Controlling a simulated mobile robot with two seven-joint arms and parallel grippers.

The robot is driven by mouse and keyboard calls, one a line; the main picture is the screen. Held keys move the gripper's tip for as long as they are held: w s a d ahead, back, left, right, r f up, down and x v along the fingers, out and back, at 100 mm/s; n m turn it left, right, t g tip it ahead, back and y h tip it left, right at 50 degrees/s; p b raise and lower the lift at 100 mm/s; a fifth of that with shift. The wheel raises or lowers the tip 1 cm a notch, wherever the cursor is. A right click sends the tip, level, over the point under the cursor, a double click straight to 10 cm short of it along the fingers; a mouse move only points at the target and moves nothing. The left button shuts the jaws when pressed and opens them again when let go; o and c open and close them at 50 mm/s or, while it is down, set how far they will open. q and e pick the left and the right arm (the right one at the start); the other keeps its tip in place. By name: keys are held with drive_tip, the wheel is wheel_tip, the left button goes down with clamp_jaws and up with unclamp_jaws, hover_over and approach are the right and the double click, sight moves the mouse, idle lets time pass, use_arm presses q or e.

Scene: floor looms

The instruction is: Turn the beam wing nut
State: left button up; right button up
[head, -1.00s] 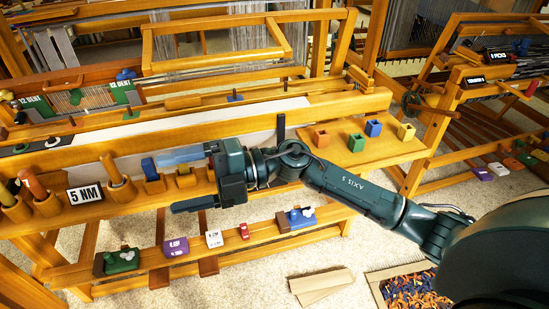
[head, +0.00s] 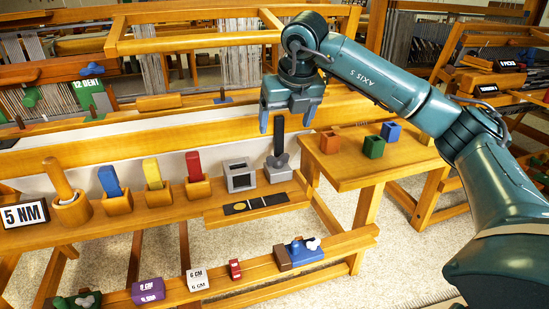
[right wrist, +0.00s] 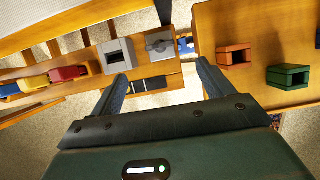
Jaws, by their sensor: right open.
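A grey metal block with a wing-shaped piece on top, which looks like the wing nut (head: 278,161), sits at the right end of the front beam (head: 150,212). A black upright bar (head: 279,134) rises just behind it. In the right wrist view the wing nut (right wrist: 160,44) shows beyond and between my fingertips. My right gripper (head: 288,117) points down, open and empty, above and apart from the wing nut. It also shows in the right wrist view (right wrist: 160,73). My left gripper is not in view.
Left of the wing nut stand a grey hollow block (head: 240,176) and several small wooden holders with coloured pieces. A side shelf (head: 350,170) at right carries orange, green and blue blocks. A lower rail (head: 330,252) holds small labelled items.

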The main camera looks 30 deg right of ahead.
sight(278, 155)
drive_tip(key=b+x, duration=0.2)
drive_tip(key=x, duration=0.8)
drive_tip(key=shift+a+f, duration=0.15)
drive_tip(key=shift+w+f, duration=0.25)
drive_tip(key=shift+f, duration=0.45)
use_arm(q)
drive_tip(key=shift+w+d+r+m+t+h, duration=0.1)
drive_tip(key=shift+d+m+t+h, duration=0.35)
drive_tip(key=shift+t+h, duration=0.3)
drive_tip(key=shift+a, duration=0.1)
use_arm(e)
drive_tip(key=c, duration=1)
